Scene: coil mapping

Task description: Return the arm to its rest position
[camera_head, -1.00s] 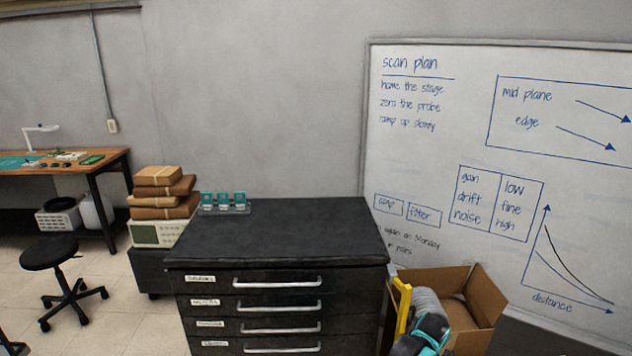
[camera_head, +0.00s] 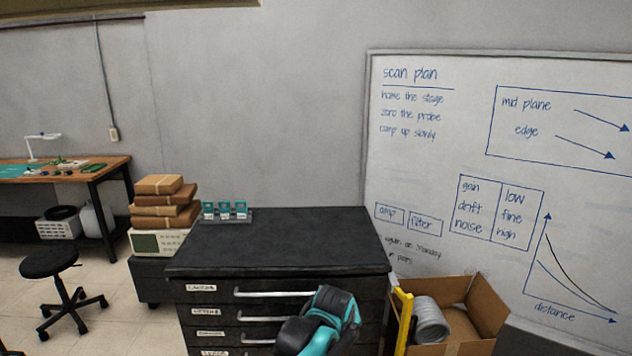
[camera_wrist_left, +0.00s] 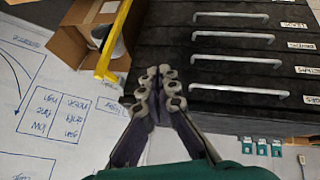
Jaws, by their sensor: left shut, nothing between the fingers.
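My left gripper (camera_wrist_left: 157,84) shows in the left wrist view with its fingers together and nothing between them. It points toward the dark drawer cabinet and the open cardboard box, which appear upside down there. In the head view, a black and teal part of my arm (camera_head: 325,322) is at the bottom middle, in front of the cabinet's drawers. I cannot make out gripper fingers in the head view. My right gripper is in neither view.
The black cabinet (camera_head: 280,242) carries small teal-labelled items (camera_head: 226,211) at its back left. An open cardboard box (camera_head: 487,312) holding a grey coil (camera_head: 430,322) stands right of it, beside a yellow bar (camera_head: 403,320). A whiteboard (camera_head: 440,160) covers the right wall. A stool (camera_head: 50,264) stands left.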

